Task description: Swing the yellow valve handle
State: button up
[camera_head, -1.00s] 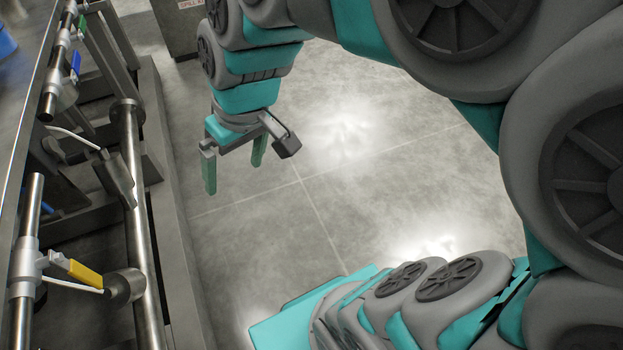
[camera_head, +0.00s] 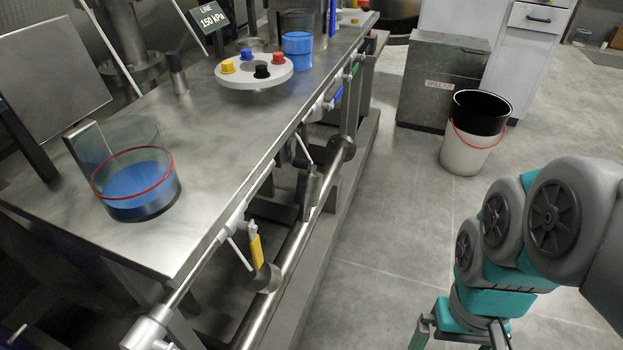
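The yellow valve handle (camera_head: 257,252) sits on a pipe valve below the front edge of the steel bench, left of centre in the head view. It hangs down from a pale valve body (camera_head: 241,228). My gripper (camera_head: 458,345) is at the bottom right, well to the right of the handle and apart from it, over the floor. Its two green fingers are spread, but their tips are cut off by the lower edge of the picture. Nothing shows between the visible parts of the fingers.
A thick lower pipe (camera_head: 312,222) and frame run along the bench front. Blue (camera_head: 338,95) and green (camera_head: 355,69) handles sit farther along. A glass vessel of blue liquid (camera_head: 137,187) stands on the bench. A bucket (camera_head: 466,151) and grey cabinet (camera_head: 440,85) stand behind; floor between is clear.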

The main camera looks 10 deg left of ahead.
aim_at(255, 247)
jog(key=j+u, duration=0.1)
jog(key=u, duration=0.3)
jog(key=j+u, duration=0.15)
jog(key=u, duration=0.2)
jog(key=j+u, duration=0.1)
jog(key=u, duration=0.3)
